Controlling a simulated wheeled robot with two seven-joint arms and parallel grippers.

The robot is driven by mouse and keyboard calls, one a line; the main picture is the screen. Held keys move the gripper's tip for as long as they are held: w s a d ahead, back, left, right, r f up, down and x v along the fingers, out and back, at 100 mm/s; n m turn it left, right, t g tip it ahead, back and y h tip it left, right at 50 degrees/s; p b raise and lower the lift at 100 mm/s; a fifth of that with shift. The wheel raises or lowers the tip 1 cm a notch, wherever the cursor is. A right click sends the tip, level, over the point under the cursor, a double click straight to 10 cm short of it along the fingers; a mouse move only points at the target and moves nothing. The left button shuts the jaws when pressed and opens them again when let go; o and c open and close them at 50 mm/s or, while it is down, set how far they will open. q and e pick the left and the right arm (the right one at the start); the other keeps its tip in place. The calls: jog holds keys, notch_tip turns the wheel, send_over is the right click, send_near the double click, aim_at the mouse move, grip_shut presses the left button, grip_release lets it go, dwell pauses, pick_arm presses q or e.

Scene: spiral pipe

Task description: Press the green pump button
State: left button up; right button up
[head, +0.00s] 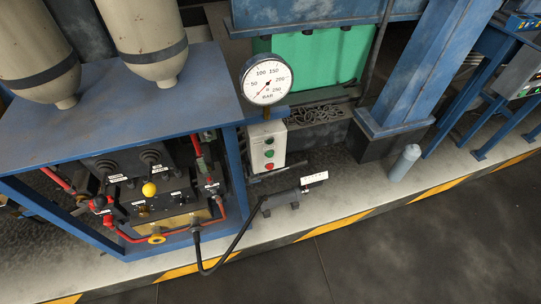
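The green pump button (268,154) is a small round button on the front of a light grey control box (256,146). A red button (269,166) sits just below it, and a small dark knob or button (269,141) sits above it. The box stands upright below a round pressure gauge (267,80), whose scale is marked BAR. Neither of my grippers shows in the head view, so nothing is seen touching the button.
Left of the box stands a blue frame (130,85) holding valves, red pipes and a yellow knob (149,189). A black hose (232,250) loops in front to a dark grey cylindrical unit (281,202). A blue column (420,70) rises at right. The floor beyond the striped edge is clear.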

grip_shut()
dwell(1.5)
